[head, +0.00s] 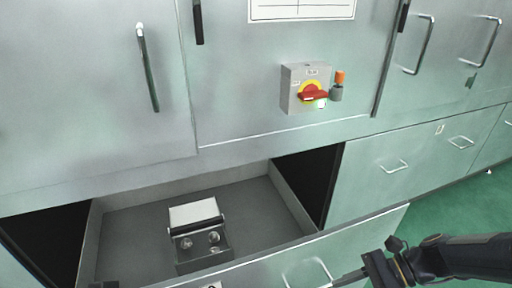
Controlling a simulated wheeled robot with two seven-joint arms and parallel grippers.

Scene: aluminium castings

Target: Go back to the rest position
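My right gripper (348,279) comes in from the lower right on a dark arm. It is low in front of the pulled-out drawer, close to the right side of the drawer's bar handle (308,272). I cannot tell whether its fingers touch the handle, or whether they are open or shut. My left gripper cannot be made out. A small dark shape sits at the bottom edge on the left, too cut off to identify.
The open drawer (262,208) juts out and holds a metal block with a white top (194,214). Above it, a cabinet door carries a grey switch box (306,88) with a red handle and an orange-topped part. Closed drawers (425,165) and green floor (455,215) lie to the right.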

